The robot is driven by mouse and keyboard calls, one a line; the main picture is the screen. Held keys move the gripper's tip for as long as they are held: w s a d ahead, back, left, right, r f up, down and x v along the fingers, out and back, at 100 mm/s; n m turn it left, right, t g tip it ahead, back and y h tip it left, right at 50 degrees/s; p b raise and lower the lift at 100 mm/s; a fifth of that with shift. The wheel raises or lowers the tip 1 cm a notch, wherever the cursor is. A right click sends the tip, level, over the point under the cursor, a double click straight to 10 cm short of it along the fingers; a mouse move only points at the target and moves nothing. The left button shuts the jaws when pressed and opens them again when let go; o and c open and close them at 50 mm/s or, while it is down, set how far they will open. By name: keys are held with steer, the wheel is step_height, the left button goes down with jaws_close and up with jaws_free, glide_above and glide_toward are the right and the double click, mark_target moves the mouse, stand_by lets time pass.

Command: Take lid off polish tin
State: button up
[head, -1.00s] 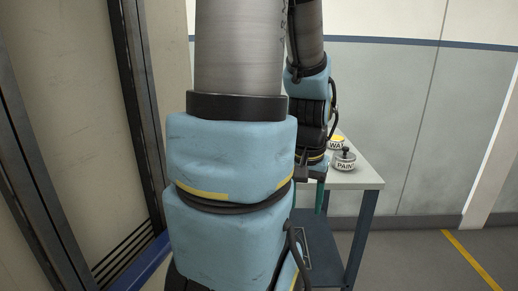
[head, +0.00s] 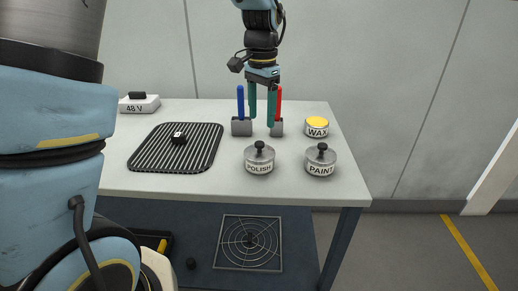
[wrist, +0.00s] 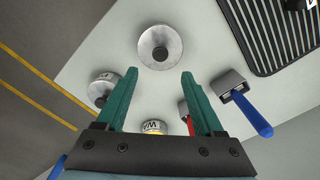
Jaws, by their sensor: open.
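The polish tin (head: 259,162) is a round metal tin with a black-knobbed lid, standing upright near the front of the table; its lid is on. It also shows in the wrist view, seen from above (wrist: 160,47), just beyond my fingertips. My gripper (head: 261,122) points down with its green fingers apart and nothing between them. In the head view it is above and behind the polish tin, in front of the blue and red handles. My fingers also show in the wrist view (wrist: 160,74), clear of the tin.
The paint tin (head: 320,163) stands right of the polish tin, and the yellow-topped wax tin (head: 317,126) behind it. Blue (head: 240,104) and red (head: 279,105) handles stand in grey holders. Left are a black ribbed mat (head: 150,155) and the 48 V box (head: 138,105).

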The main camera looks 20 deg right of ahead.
mark_target(260, 143)
steer(key=shift+s+a+f+p, duration=0.15)
steer(key=shift+f+p, duration=0.4)
steer(key=shift+f, duration=1.3)
steer(key=shift+w+a+f+p, duration=0.15)
steer(key=shift+f+p, duration=0.35)
steer(key=shift+f, duration=1.35)
steer(key=shift+s, duration=0.1)
jaws_close()
